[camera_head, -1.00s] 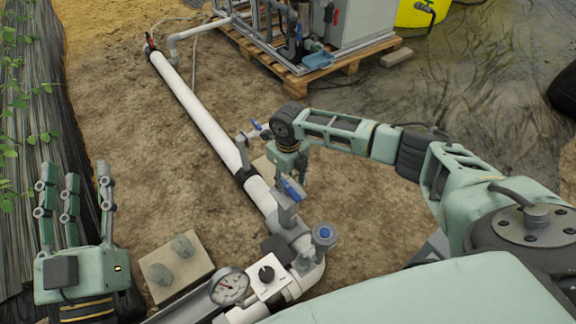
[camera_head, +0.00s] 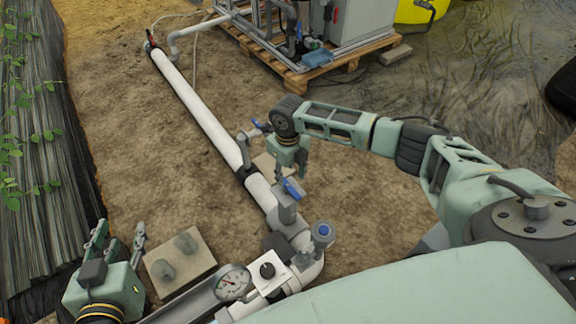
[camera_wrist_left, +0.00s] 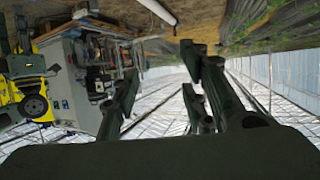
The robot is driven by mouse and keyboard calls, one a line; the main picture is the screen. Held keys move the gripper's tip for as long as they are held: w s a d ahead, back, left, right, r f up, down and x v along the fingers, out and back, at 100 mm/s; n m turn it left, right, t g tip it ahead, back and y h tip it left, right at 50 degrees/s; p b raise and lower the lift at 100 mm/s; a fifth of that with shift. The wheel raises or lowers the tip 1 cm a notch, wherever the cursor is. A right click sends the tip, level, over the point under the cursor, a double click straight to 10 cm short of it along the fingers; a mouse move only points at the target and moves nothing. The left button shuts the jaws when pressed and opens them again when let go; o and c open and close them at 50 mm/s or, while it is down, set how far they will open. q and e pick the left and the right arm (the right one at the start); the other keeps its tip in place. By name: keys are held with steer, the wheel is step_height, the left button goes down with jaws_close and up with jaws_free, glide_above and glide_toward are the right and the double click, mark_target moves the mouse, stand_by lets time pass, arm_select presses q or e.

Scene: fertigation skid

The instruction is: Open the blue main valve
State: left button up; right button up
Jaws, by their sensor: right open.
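A blue lever (camera_head: 292,189) sits on a grey valve body (camera_head: 286,211) on the thick white pipe (camera_head: 198,111), in the lower middle of the head view. A second blue lever (camera_head: 262,126) sits on a smaller grey fitting farther up the pipe. My right gripper (camera_head: 291,172) points down just behind the nearer blue lever, open; whether it touches the lever is unclear. My left gripper (camera_head: 119,237) is at the lower left, away from the valves, with its fingers spread and empty. Its fingers also show apart in the left wrist view (camera_wrist_left: 200,65).
A round blue knob (camera_head: 322,231), a pressure gauge (camera_head: 233,282) and a white box with a black dial (camera_head: 268,272) crowd the pipe's near end. A concrete block (camera_head: 180,262) lies beside my left gripper. A pallet (camera_head: 300,78) with equipment stands behind. Bare soil lies between.

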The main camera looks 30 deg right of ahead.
arm_select(q)
steer(key=s+a+f+g+y+p, duration=0.1)
steer(key=s+a+f+g, duration=0.2)
steer(key=s+f+g, duration=0.2)
step_height(320, 180, down, 2)
steer(key=shift+s+f+y+p, duration=0.1)
steer(key=shift+s+y+p, duration=0.25)
steer(key=shift+s, duration=0.7)
arm_select(e)
step_height(320, 180, up, 2)
arm_select(q)
steer(key=shift+d, duration=0.1)
